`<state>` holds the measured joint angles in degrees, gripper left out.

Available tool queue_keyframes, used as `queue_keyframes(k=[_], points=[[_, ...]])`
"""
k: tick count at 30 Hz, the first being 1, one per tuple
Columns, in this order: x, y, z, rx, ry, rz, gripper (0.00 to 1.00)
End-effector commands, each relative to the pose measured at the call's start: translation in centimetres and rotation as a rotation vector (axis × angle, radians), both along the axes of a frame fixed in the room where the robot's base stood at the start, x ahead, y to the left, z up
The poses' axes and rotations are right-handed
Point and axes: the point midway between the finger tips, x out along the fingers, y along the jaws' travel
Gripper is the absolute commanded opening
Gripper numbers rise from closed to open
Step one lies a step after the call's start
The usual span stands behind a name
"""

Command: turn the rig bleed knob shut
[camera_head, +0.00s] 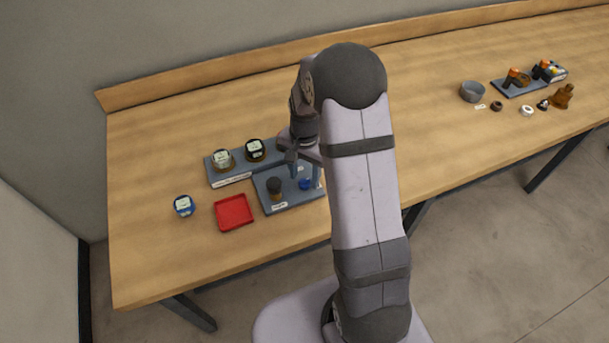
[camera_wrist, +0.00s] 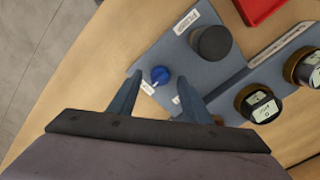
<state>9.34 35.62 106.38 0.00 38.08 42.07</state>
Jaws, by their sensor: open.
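The rig (camera_head: 290,206) is a blue-grey plate on the bench, partly behind my arm in the head view. Its bleed knob (camera_head: 305,184) is small and blue, near the right side of the plate. In the wrist view the blue knob (camera_wrist: 160,75) has a pale pointer mark and a small white label beside it. My gripper (camera_wrist: 158,82) is open, with its two fingers apart and the knob showing between and beyond their tips. In the head view my gripper (camera_head: 293,165) is above the plate. I cannot tell whether a finger touches anything.
A dark cylinder (camera_wrist: 212,42) stands on the rig plate. A rack with round gauges (camera_head: 222,158) is behind it. A red tray (camera_head: 233,212) and a blue-rimmed gauge (camera_head: 184,206) lie to the left. Several parts and a grey bowl (camera_head: 472,91) are far right.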

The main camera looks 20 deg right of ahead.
Motion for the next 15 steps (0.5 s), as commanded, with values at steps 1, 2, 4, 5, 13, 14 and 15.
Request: queue_keyframes(k=[1,2,4,5,13,14,15], points=[[0.0,0.0,-0.4,0.0,0.001,0.0,0.45],[0.0,0.0,-0.6,0.0,0.001,0.0,0.45],[0.0,0.0,-1.1,0.0,0.001,0.0,0.45],[0.0,0.0,-1.3,0.0,0.0,0.0,0.45],[0.0,0.0,-1.8,0.0,-0.001,0.0,0.45],[0.0,0.0,-1.8,0.0,-0.001,0.0,0.45],[0.0,0.0,-1.8,0.0,-0.001,0.0,0.45]])
